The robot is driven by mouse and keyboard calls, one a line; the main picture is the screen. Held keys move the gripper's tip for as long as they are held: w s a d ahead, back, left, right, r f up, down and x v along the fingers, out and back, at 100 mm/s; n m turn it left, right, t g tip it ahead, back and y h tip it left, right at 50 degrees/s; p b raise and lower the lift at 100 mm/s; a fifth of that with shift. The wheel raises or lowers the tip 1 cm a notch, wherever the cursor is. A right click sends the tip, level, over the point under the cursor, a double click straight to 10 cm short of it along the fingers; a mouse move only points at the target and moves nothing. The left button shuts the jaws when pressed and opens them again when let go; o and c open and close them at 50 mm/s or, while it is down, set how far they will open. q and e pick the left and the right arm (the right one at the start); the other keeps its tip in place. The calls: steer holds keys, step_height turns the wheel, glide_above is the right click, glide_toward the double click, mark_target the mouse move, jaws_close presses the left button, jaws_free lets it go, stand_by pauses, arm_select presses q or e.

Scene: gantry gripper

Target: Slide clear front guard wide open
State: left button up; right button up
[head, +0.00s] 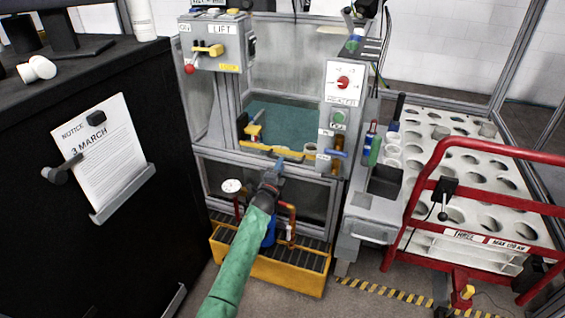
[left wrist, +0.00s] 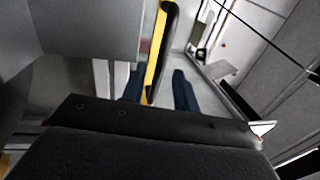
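The machine's front opening shows a teal bed (head: 285,118) inside. A yellow bar (head: 262,147) runs along the lower edge of this opening, with a yellow handle-like piece (head: 252,130) at its left. The clear guard is hard to make out; I cannot tell how far it is open. My left gripper (head: 279,166), on a green-sleeved arm, is just in front of and below the bar. In the left wrist view its fingers (left wrist: 159,88) are apart, with a yellow-and-black bar (left wrist: 158,50) reaching between them. Contact cannot be told. My right gripper is not in view.
A grey LIFT control box (head: 212,42) is at upper left, and a red knob panel (head: 343,82) at right. A yellow grated tray (head: 268,268) lies below. A black cabinet (head: 60,215) stands left; a red-railed cart (head: 425,205) with a holed white rack (head: 490,185) stands right.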

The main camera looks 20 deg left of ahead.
arm_select(q)
steer(key=shift+s+f, duration=0.2)
steer(key=shift+s, duration=0.7)
steer(key=shift+s+f, duration=0.15)
steer(key=shift+s, duration=0.7)
